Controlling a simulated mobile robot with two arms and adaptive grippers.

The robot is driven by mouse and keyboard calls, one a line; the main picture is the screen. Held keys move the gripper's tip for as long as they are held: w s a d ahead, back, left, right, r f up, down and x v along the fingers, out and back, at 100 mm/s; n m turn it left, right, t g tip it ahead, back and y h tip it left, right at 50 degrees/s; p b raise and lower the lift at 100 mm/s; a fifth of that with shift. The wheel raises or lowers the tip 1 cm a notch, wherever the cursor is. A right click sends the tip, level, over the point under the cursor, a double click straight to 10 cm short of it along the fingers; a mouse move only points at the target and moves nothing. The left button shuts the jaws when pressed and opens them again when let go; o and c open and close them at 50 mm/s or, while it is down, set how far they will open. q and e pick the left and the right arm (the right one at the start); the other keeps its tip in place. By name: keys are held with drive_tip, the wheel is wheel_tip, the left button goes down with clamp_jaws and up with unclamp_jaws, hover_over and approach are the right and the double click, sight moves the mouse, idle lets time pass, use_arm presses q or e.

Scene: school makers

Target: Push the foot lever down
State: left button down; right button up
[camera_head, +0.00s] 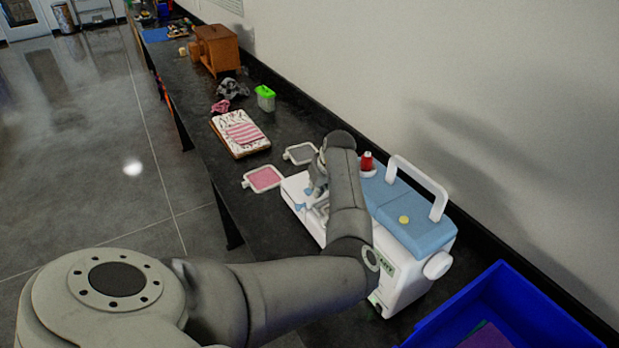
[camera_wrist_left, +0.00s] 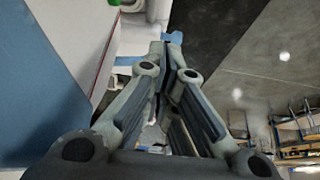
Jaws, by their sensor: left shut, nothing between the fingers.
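A white and blue sewing machine (camera_head: 423,232) stands on the black counter. My left arm reaches across it, and my left gripper (camera_head: 316,190) is at the machine's far end, by its needle area, partly hidden behind my own wrist. In the left wrist view, my left gripper (camera_wrist_left: 172,40) is shut and empty, its fingertips close to white and blue machine parts. The machine's blue and white body (camera_wrist_left: 35,85) fills the left of that view. I cannot make out the foot lever clearly, nor whether the fingertips touch it. My right gripper is not in view.
A red thread spool (camera_head: 367,161) and a white handle (camera_head: 420,185) rise from the machine's top. A blue bin (camera_head: 500,290) stands at the near right. Two small framed hoops (camera_head: 264,179) and folded fabric (camera_head: 243,133) lie beyond the machine. The wall runs along the right.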

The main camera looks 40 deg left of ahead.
use_arm(q)
drive_tip(key=v, duration=1.2)
